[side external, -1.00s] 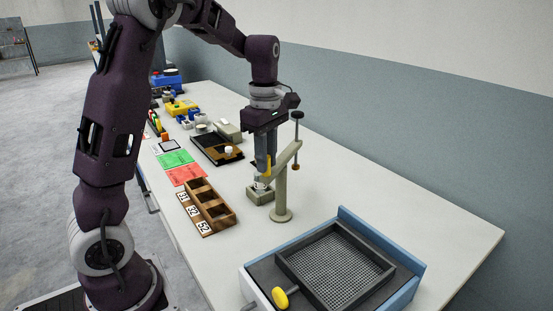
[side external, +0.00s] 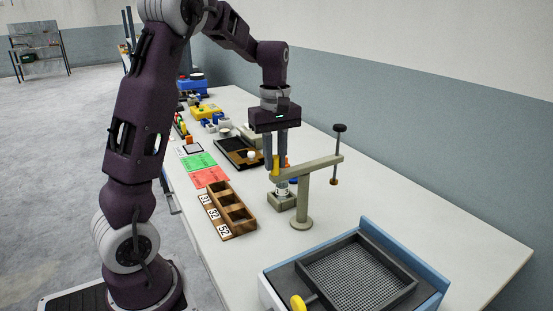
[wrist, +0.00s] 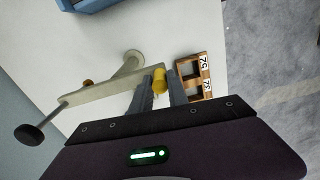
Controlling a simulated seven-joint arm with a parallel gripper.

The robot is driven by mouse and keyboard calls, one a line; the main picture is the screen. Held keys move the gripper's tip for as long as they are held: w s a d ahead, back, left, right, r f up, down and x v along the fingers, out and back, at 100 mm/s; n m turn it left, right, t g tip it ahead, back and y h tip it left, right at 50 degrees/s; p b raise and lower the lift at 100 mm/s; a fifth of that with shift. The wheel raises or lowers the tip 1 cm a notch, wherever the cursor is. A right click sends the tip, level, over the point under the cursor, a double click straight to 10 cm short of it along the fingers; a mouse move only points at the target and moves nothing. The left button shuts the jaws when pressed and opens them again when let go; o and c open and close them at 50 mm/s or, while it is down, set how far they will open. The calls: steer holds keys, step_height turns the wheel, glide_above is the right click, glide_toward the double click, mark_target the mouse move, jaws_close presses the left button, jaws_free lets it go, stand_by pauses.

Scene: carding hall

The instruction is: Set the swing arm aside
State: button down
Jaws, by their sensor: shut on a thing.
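The swing arm (side external: 318,166) is a khaki bar on an upright round-footed post (side external: 303,205). A vertical rod with a black knob (side external: 340,128) hangs at its right end; a yellow handle (side external: 276,166) is at its left end. My gripper (side external: 276,170) is shut on the yellow handle. The wrist view shows the handle (wrist: 159,80) between the fingertips of my gripper (wrist: 163,74) and the bar (wrist: 100,88) running left from it. A square khaki block (side external: 281,203) with a small white part in it stands below the handle end, partly hidden by the bar.
A wooden rack (side external: 230,213) with numbered labels stands left of the block. A blue-backed tray with a dark mesh frame (side external: 360,272) is in front. Red (side external: 211,177) and green cards, a dark tray (side external: 238,152) and several parts lie behind. The table right of the post is clear.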

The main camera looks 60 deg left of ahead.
steer(key=shift+a, duration=0.1)
steer(key=c, duration=1.3)
jaws_free()
steer(key=shift+r, duration=0.1)
step_height(320, 180, up, 7)
steer(key=shift+f, duration=0.1)
